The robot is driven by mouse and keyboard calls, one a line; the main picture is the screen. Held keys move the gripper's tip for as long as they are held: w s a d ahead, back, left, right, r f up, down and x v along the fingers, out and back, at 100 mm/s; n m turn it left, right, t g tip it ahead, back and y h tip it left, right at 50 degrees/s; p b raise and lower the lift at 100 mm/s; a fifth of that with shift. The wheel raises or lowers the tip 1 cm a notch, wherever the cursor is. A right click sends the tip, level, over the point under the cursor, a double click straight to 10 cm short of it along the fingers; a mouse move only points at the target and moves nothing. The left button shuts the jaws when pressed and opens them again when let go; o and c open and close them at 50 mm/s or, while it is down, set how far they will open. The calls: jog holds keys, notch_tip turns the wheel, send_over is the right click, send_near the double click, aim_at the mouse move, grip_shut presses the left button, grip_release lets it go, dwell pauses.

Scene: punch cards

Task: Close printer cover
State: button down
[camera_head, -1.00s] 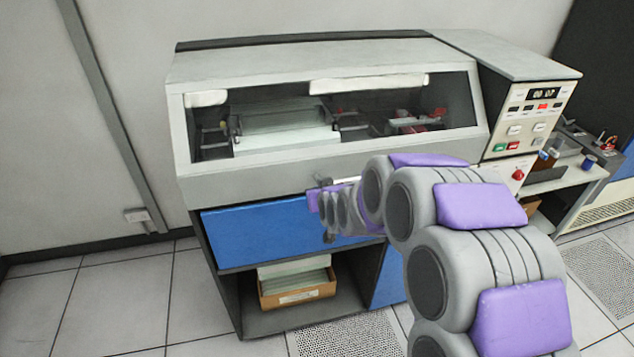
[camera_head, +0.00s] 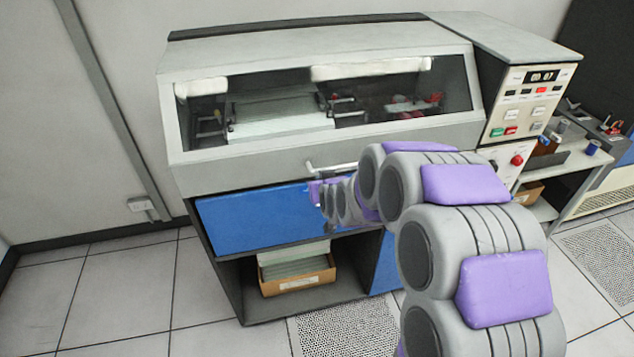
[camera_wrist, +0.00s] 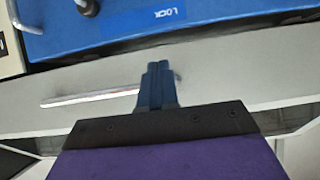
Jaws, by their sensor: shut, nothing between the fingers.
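The printer cover (camera_head: 260,153) is grey, with a wide slanted window, and lies down across the front of the printer. I cannot tell whether its lower edge is fully flush. Its pale handle bar (camera_head: 332,166) is on the lower band, just above my gripper (camera_head: 313,188). In the wrist view, my gripper (camera_wrist: 158,70) is shut and empty, its fingers in front of the grey cover (camera_wrist: 225,65). The handle bar (camera_wrist: 90,97) runs beside and behind the fingers there. Whether the fingertips touch the cover is unclear.
A blue panel (camera_head: 250,225) sits below the cover; the wrist view shows its LOCK label (camera_wrist: 165,15). A control panel (camera_head: 530,105) stands at right. A box of cards (camera_head: 297,277) lies on the lower shelf. Floor at left (camera_head: 105,290) is clear.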

jog(key=a+v, duration=0.2)
jog(key=v, duration=0.6)
jog(key=s+a+v, duration=0.1)
jog(key=a+v, duration=0.1)
jog(key=v, duration=0.5)
jog(key=s+d+f+m+g+h, duration=0.1)
jog(key=s+d+g, duration=0.3)
jog(key=s, duration=0.7)
jog(key=s+d+m+g+h, duration=0.1)
jog(key=s+d+g, duration=0.3)
jog(key=s, duration=0.7)
jog(key=s+d+f+m+g+h, duration=0.1)
jog(key=s+d+g, duration=0.4)
jog(key=s, duration=0.7)
jog(key=shift+d+f+b, duration=0.3)
jog(key=shift+d+b, duration=0.1)
jog(key=shift+d, duration=0.5)
